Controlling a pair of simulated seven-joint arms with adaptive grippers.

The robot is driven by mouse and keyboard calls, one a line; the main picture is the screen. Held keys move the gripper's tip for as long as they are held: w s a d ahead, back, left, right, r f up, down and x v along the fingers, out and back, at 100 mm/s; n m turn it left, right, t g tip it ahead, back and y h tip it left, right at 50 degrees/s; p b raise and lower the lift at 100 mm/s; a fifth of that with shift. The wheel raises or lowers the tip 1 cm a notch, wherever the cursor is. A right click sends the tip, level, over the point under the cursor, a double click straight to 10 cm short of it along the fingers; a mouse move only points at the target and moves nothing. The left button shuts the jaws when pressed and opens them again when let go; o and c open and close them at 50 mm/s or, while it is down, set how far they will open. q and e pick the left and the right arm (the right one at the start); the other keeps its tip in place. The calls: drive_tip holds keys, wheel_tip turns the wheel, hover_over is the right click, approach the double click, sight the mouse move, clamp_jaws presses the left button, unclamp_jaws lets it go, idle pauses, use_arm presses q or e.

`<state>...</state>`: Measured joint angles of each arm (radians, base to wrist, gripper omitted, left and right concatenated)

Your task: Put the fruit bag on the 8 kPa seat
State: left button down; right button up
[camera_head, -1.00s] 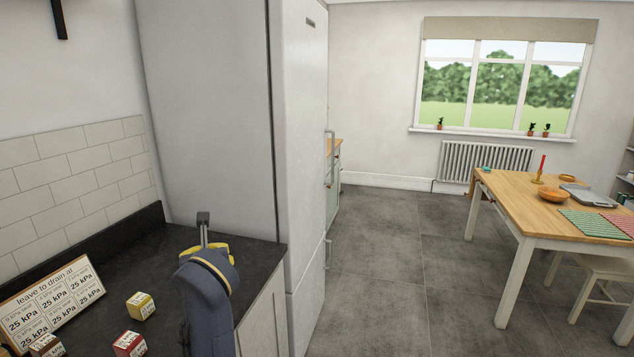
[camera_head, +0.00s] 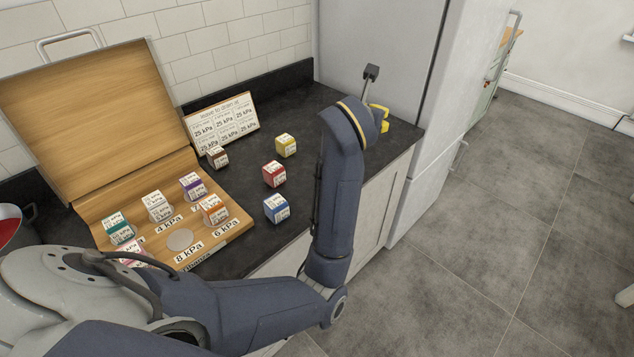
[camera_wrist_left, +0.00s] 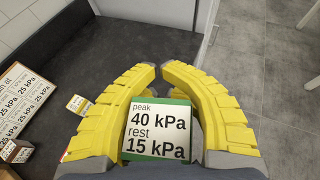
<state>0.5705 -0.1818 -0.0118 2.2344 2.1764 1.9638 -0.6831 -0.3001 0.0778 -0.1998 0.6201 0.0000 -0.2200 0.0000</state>
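My left gripper (camera_head: 380,118) is over the counter's right end near the fridge. In the left wrist view its curved yellow fingers (camera_wrist_left: 160,70) close around a green-edged block (camera_wrist_left: 160,130), with tips almost together. Its white label reads "peak 40 kPa, rest 15 kPa"; I cannot tell whether it is the fruit bag. The head view hides this block. An open wooden case (camera_head: 222,243) holds several labelled blocks. Its 8 kPa label (camera_head: 188,252) lies in front of a bare grey round seat (camera_head: 180,239). My right gripper is out of view.
Yellow (camera_head: 286,145), red (camera_head: 274,174), blue (camera_head: 276,208) and brown (camera_head: 217,157) blocks stand on the dark counter between the case and my left gripper. A "leave to drain at" sign (camera_head: 225,120) leans behind them. The fridge (camera_head: 385,40) stands at the right.

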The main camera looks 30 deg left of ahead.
use_arm(q)
drive_tip(key=s+a+f+n+g+y, duration=0.1)
drive_tip(key=a+f+n+g+y, duration=0.15)
drive_tip(key=a+n+y, duration=0.4)
drive_tip(key=r+n+g+y, duration=0.2)
drive_tip(key=n+g+y, duration=0.3)
drive_tip(key=n+g, duration=0.25)
hover_over(301, 185)
drive_tip(key=shift+d+f+g+h, duration=0.1)
drive_tip(key=shift+f+g+h, duration=0.15)
drive_tip(key=shift+g, duration=0.15)
drive_tip(key=shift+f, duration=0.1)
wheel_tip(301, 185, down, 20)
drive_tip(key=shift+r, duration=0.25)
drive_tip(key=shift+f, duration=0.15)
drive_tip(key=c, duration=1.3)
unclamp_jaws()
drive_tip(key=shift+o, duration=0.2)
